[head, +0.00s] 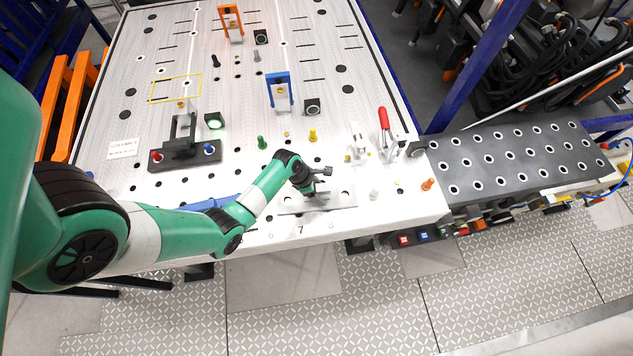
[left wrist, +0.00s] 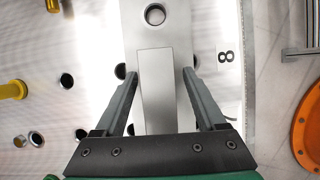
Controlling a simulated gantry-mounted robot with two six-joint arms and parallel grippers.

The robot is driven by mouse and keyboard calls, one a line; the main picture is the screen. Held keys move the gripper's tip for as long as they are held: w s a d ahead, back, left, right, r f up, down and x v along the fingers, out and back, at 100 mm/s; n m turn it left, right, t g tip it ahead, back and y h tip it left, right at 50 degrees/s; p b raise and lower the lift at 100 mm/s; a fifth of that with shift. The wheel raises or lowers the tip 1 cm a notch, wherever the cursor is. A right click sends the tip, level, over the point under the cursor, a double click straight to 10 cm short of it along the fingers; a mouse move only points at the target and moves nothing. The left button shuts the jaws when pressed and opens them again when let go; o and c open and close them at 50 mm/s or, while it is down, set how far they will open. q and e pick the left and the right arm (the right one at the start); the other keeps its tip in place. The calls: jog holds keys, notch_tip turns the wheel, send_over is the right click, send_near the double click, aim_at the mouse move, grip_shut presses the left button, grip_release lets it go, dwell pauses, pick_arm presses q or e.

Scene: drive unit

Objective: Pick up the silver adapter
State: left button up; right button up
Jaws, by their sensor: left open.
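A silver block (left wrist: 156,92), which looks like the silver adapter, shows in the left wrist view on a flat silver plate (left wrist: 176,18) with a round hole. In the head view the plate (head: 345,199) lies near the table's front edge, and my gripper covers most of the block. My left gripper (head: 316,188) is over the plate. In the left wrist view its open fingers (left wrist: 160,78) lie on either side of the block, with a gap visible on each side. I cannot tell how deep the fingers reach. My right gripper is not in view.
A black fixture (head: 184,153) stands left on the table (head: 230,105). A dark perforated plate (head: 515,150) adjoins at right.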

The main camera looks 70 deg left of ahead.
pick_arm(q)
jog(key=shift+w+f, duration=0.1)
jog(key=shift+f, duration=0.2)
grip_shut()
jog(key=shift+w+r, duration=0.1)
jog(key=shift+r, duration=0.05)
dwell(1.1)
